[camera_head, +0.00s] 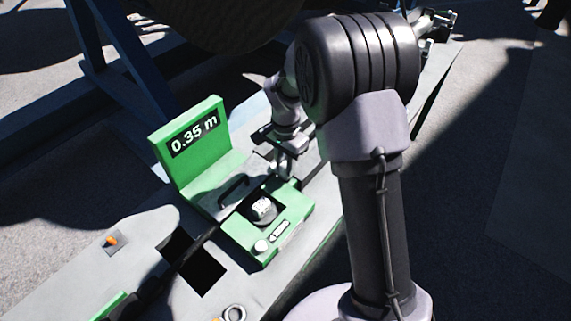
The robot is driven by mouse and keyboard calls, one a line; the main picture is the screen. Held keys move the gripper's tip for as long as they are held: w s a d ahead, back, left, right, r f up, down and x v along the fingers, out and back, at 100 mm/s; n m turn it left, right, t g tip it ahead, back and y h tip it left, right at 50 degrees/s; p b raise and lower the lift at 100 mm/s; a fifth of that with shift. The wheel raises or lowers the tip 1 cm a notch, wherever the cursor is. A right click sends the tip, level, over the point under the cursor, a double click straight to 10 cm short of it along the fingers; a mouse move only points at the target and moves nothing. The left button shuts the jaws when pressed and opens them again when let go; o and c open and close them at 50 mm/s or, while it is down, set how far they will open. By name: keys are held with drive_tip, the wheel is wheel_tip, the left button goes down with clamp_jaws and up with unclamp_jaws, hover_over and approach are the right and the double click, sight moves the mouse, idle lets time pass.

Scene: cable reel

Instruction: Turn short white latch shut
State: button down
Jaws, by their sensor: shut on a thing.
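A green measuring device (236,236) has an upright panel (190,146) reading "0.35 m". My gripper (283,170) points down at the far right corner of the device. It is shut on a small part there, which I take to be the short white latch; the fingers hide most of it, and its angle cannot be told. A white piece (262,207) sits on a dark round recess in the device, left of and nearer than my gripper. A white round knob (261,246) is at the device's near edge.
A black handle (233,189) stands on the device near the panel. A dark square opening (191,263) is in the grey bench to the left, near an orange-tipped switch (112,241). A ring (234,313) lies at the front. Blue frame legs (120,85) and a large reel stand behind.

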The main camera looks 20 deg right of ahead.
idle(0.4)
drive_tip(key=c, duration=1.2)
unclamp_jaws()
drive_tip(key=shift+o, duration=0.2)
wheel_tip(320, 180, up, 17)
drive_tip(key=p, duration=0.6)
drive_tip(key=shift+r+p, duration=0.2)
drive_tip(key=shift+p, duration=0.1)
